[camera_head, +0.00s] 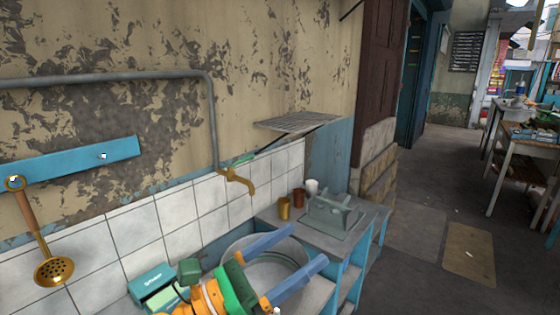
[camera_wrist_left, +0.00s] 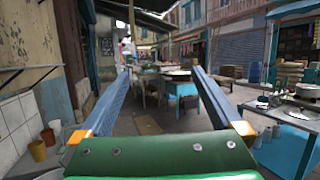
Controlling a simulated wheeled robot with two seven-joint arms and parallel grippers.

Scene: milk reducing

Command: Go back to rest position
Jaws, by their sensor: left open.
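My left gripper (camera_head: 292,261) shows at the bottom middle of the head view, in front of a round metal basin (camera_head: 240,243). Its two blue fingers are spread apart with nothing between them. In the left wrist view the open fingers (camera_wrist_left: 165,95) point out along the street, away from the counter. My right gripper is not in view.
A counter (camera_head: 295,232) holds a brass cup (camera_head: 284,208), a brown cup (camera_head: 299,198), a white cup (camera_head: 312,187) and a grey rack (camera_head: 332,214). A tap (camera_head: 238,182) hangs above. A ladle (camera_head: 50,265) hangs at left.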

